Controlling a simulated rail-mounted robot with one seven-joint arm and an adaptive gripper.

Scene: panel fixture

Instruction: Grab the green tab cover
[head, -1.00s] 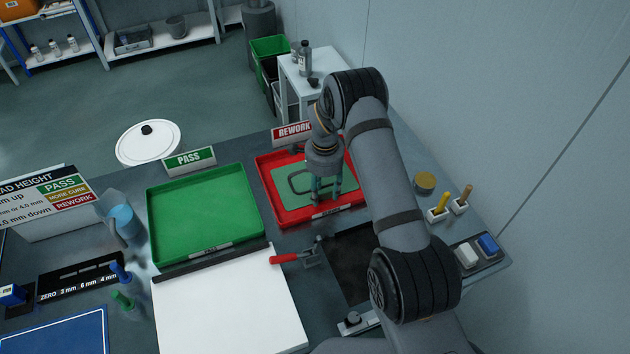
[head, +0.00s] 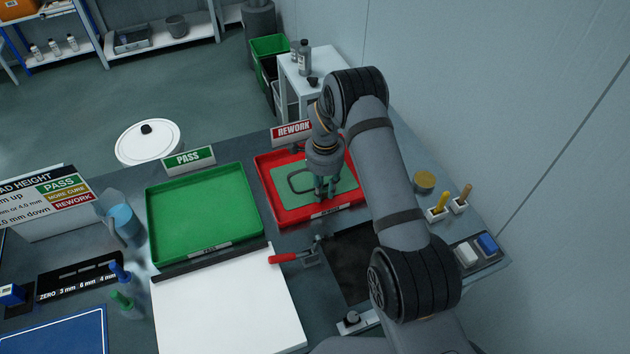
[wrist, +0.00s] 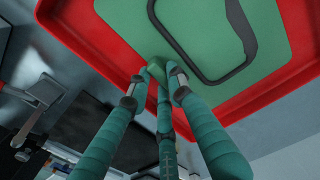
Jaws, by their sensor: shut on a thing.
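The green cover (head: 346,182) is a flat plate with a black rounded loop on its face. It lies in the red tray (head: 281,222) beside the REWORK sign. My gripper (head: 325,196) points down at the cover's near edge. In the wrist view, the fingers of my gripper (wrist: 157,84) are drawn together on a small green tab (wrist: 157,69) at the edge of the cover (wrist: 120,15). The fingers hide part of the tab. The plate still appears to lie flat in the tray.
An empty green tray (head: 205,210) with a PASS sign stands to the left. A white board (head: 228,308) and a red-handled clamp (head: 285,258) are nearer. Small holders and buttons (head: 478,250) sit at the right edge.

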